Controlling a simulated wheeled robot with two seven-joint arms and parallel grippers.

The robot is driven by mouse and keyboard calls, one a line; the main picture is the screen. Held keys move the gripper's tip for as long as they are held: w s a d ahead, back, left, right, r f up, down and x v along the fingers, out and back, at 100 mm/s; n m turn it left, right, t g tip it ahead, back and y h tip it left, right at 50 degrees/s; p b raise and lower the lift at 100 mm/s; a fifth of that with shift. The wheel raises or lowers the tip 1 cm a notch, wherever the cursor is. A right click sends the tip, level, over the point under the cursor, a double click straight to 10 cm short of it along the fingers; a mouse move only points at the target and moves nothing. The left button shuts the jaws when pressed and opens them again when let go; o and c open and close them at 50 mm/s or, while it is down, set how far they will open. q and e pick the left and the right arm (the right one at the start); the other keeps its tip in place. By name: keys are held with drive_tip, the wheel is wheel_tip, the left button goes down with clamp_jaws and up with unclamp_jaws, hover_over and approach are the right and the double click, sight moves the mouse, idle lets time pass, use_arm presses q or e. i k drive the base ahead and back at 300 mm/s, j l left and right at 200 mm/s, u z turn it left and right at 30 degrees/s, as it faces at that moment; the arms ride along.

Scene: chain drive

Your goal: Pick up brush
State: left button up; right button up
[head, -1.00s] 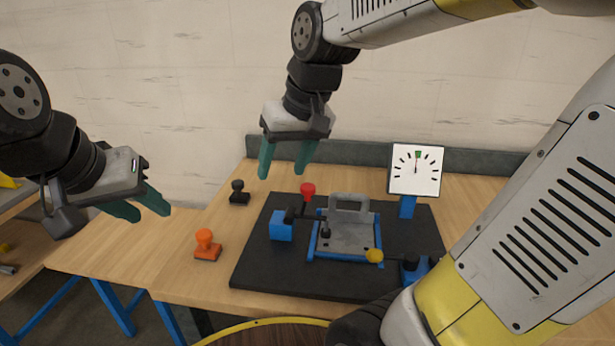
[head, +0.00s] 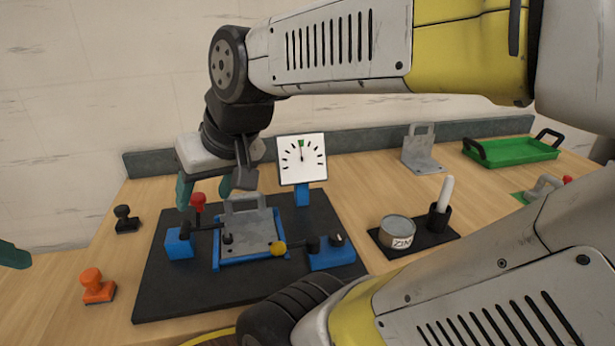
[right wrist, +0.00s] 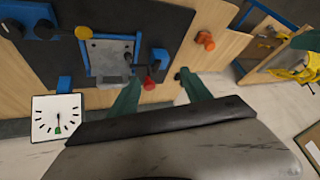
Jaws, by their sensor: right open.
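The brush (head: 446,192) appears to be the white-handled item standing upright in a black holder (head: 438,218), right of a tin marked ZIN. Its lower end is hidden in the holder. My right gripper (head: 205,190) is open and empty, over the left part of the black mat near a red knob (head: 198,198), well left of the brush. Its spread green fingers (right wrist: 162,92) also show in the right wrist view, where no brush shows. Of my left gripper, only a green fingertip (head: 14,255) shows at the left edge of the head view.
The tin (head: 397,232) shares a small black tray (head: 420,252) with the holder. A black mat (head: 150,300) carries the blue-framed fixture (head: 250,262) and dial (head: 302,160). A green tray (head: 510,152) and grey bracket (head: 422,152) stand behind. Orange (head: 97,287) and black (head: 126,220) stamps sit left.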

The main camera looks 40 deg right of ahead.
sight(448, 184)
drive_tip(key=z, duration=2.5)
